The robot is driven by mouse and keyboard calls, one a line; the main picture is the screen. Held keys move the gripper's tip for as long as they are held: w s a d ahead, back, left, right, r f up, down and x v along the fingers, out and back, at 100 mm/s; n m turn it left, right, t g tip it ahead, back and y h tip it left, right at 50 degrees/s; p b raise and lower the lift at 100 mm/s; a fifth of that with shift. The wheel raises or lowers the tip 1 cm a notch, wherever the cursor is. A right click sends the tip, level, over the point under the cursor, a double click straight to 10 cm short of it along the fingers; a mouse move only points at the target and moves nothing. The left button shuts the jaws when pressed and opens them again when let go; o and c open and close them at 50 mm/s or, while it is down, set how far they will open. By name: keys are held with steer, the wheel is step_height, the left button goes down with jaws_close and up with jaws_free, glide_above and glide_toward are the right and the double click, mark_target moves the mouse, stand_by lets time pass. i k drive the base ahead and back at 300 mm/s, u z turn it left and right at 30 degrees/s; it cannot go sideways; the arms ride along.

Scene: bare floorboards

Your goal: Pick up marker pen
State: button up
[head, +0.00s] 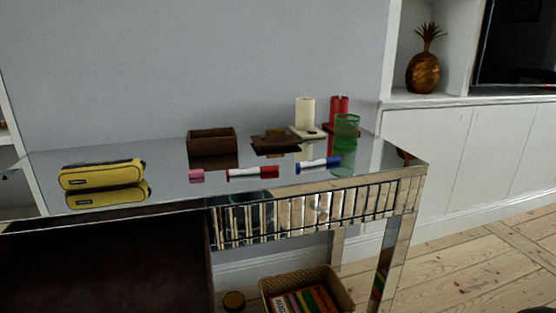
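Two marker pens lie on the mirrored table top (130,212). One is a red and white marker pen (252,172), lying crosswise near the middle of the front half. The other is a blue and white marker pen (318,164), to its right and near the front edge. Both show reflections in the glossy surface. A gap of bare table separates the two pens. My gripper is not in view. A small dark shape at the bottom right corner is too cut off to identify.
A small pink block (196,176) lies just left of the red pen. A yellow pencil case (101,174) is at left. Behind are a brown box (212,140), white candle (305,112), red candle (339,110) and green glass (346,132). A basket (275,289) stands below.

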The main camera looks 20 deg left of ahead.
mark_target(238, 171)
steer(key=u, duration=0.2)
steer(key=i, duration=0.9)
steer(key=u, duration=0.4)
